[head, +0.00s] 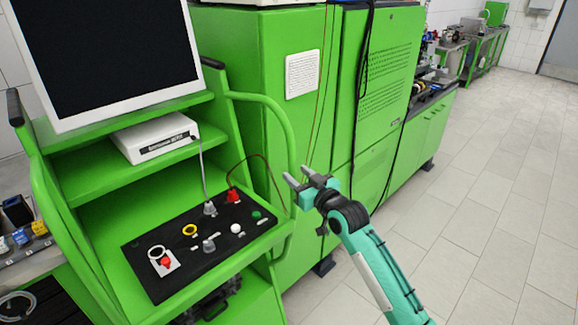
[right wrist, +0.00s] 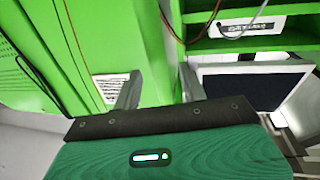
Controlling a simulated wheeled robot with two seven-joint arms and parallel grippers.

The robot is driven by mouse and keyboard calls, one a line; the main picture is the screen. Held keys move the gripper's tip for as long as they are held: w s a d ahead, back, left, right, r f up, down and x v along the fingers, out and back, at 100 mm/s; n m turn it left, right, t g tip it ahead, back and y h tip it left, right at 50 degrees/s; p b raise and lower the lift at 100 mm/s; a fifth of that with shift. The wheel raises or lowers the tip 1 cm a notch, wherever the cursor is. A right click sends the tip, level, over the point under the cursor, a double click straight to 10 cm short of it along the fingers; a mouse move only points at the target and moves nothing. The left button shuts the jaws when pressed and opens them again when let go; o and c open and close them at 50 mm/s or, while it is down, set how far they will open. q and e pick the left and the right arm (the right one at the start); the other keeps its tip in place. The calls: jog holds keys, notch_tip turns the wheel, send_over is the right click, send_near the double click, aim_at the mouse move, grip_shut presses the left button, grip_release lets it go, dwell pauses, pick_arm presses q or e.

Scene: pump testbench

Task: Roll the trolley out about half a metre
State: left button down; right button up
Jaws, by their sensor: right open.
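The green trolley (head: 90,180) stands at the left of the head view, carrying a monitor (head: 105,55), a white box (head: 155,137) and a black control panel (head: 205,240). Its tubular green handle (head: 283,135) curves down its right side. My right gripper (head: 298,177) is open, with its fingertips close by the handle's lower right part. I cannot tell whether they touch it. In the right wrist view the two fingers are apart (right wrist: 160,90), with green surfaces beyond them. My left gripper is not in view.
A tall green cabinet (head: 255,75) stands right behind the trolley, with a green bench (head: 425,125) further along. Thin cables hang down the cabinet. The tiled floor (head: 490,190) at the right is clear. A bench with small parts (head: 25,255) stands at the left edge.

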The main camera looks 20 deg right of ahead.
jog(key=shift+p+x, duration=0.55)
jog(key=shift+x, duration=1.9)
grip_shut()
